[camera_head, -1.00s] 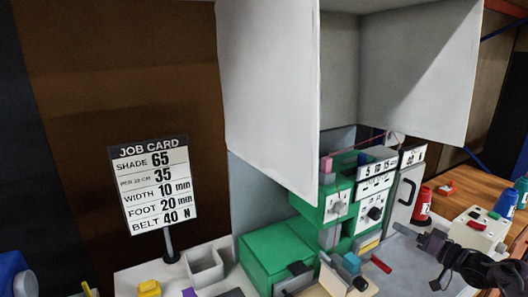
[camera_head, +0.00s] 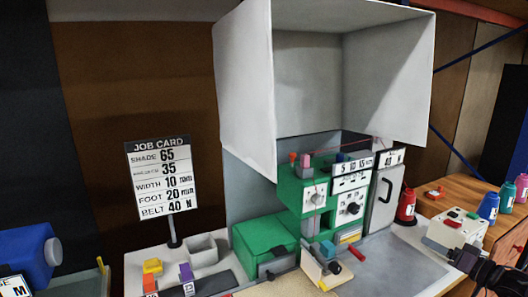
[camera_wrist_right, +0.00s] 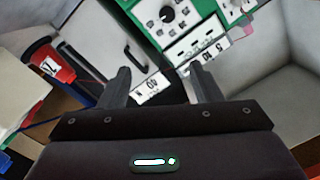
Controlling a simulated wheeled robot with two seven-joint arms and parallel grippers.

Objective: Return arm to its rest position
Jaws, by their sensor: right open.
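My right gripper (camera_head: 450,258) is at the lower right of the head view, dark and partly cut off by the frame edge, in front of a white box with coloured buttons (camera_head: 462,228). In the right wrist view the two dark fingers of my right gripper (camera_wrist_right: 158,76) stand apart with nothing between them. Beyond them are the green machine (camera_wrist_right: 172,22) with its dials and number plates, and a grey door with a black handle (camera_wrist_right: 105,45). My left gripper is not in view.
A white hood (camera_head: 245,95) hangs over the green machine (camera_head: 302,185). A job card (camera_head: 162,180) stands on a post at left. Red, blue and pink spools (camera_head: 488,206) stand on the wooden table (camera_head: 455,190). A blue machine (camera_head: 25,258) is at lower left.

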